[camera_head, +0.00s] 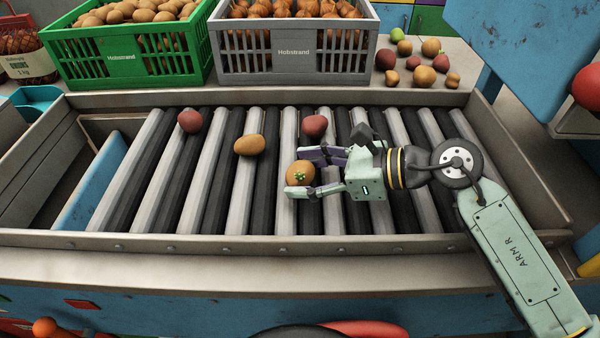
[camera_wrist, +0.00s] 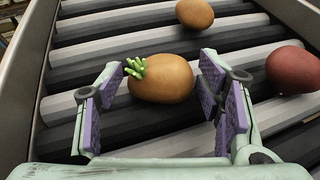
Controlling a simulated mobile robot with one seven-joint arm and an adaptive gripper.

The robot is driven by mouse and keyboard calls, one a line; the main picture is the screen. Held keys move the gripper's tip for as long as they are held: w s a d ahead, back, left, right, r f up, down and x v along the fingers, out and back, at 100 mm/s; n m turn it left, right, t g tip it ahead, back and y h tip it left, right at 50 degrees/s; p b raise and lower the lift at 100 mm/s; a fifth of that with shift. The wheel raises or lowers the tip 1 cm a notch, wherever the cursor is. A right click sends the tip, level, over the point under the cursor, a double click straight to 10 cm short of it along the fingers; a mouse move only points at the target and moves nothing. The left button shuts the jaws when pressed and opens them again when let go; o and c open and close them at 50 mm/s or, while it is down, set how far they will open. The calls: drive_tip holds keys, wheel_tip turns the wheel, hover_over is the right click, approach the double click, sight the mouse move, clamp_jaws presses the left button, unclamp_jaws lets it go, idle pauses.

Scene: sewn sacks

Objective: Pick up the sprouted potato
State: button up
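The sprouted potato (camera_head: 300,174) is a tan potato with a tuft of green sprouts. It lies on the roller conveyor, and in the wrist view it (camera_wrist: 165,80) sits between my open fingers, with gaps visible on its sides. My gripper (camera_head: 303,174) reaches in from the right, low over the rollers, its fingers on either side of the potato. In the wrist view the purple finger pads of my gripper (camera_wrist: 160,105) stand apart and do not look closed on it.
A plain tan potato (camera_head: 249,145) and red potatoes (camera_head: 190,121) (camera_head: 315,126) lie on the rollers (camera_head: 215,170). One red potato (camera_wrist: 293,70) is just right of my fingers. Green (camera_head: 130,55) and grey (camera_head: 293,50) crates stand behind the metal side rail.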

drive_tip(key=c, duration=0.8)
drive_tip(key=shift+w+r, duration=0.1)
drive_tip(key=shift+r, duration=0.1)
drive_tip(key=shift+c, duration=0.2)
